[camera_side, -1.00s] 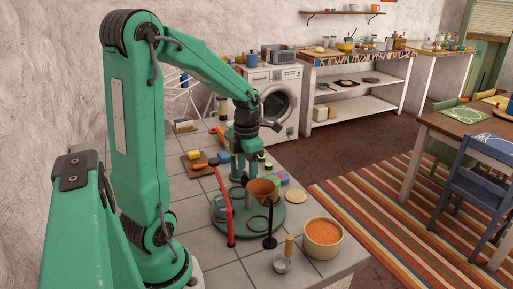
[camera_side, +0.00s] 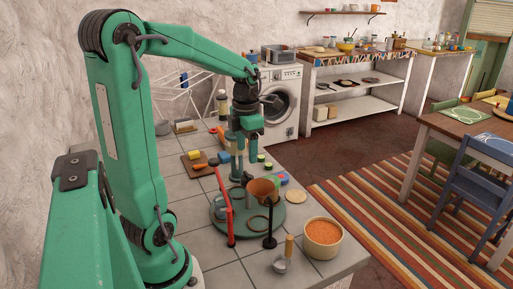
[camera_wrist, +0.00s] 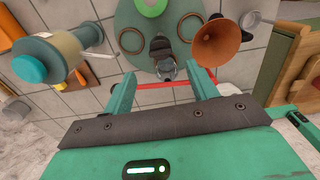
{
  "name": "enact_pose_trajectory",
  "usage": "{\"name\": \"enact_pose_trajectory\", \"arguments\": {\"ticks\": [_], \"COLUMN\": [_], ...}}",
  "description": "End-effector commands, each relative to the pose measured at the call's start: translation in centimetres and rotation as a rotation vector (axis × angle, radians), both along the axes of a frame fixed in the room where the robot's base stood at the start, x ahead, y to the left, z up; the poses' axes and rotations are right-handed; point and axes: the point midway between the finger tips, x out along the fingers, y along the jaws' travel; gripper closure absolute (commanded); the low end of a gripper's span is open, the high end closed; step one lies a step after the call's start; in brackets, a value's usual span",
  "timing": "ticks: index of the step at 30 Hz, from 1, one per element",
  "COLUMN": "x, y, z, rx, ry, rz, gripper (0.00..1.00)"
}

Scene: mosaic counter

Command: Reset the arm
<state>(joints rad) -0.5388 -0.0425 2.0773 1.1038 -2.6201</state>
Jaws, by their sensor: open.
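My gripper (camera_side: 244,168) is open and empty, pointing down above the counter behind the round green board. In the wrist view my gripper (camera_wrist: 164,86) shows two green fingers spread apart, with nothing held between them.
A bowl of orange grains (camera_side: 322,238) and a wooden-handled scoop (camera_side: 284,258) sit near the counter's front. Several coloured pieces lie around a wooden board (camera_side: 194,167) at left. A teal-capped cylinder (camera_wrist: 58,57) shows left in the wrist view. The front-left tiles are clear.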

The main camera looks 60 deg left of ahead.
Motion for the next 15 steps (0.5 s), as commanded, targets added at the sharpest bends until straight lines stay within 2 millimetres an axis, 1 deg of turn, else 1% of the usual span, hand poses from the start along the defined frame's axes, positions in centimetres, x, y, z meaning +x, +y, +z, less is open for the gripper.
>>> {"name": "enact_pose_trajectory", "arguments": {"ticks": [5,8,11,15], "x": [0.0,0.0,0.0,-0.2], "y": [-0.3,-0.7,-1.5,-2.8], "z": [0.1,0.3,0.7,1.3], "rx": [0.003,0.010,0.020,0.042], "ry": [-0.006,-0.014,-0.028,-0.051], "rz": [-0.037,-0.102,-0.208,-0.413], "gripper": [0.42,0.42,0.42,0.42]}}
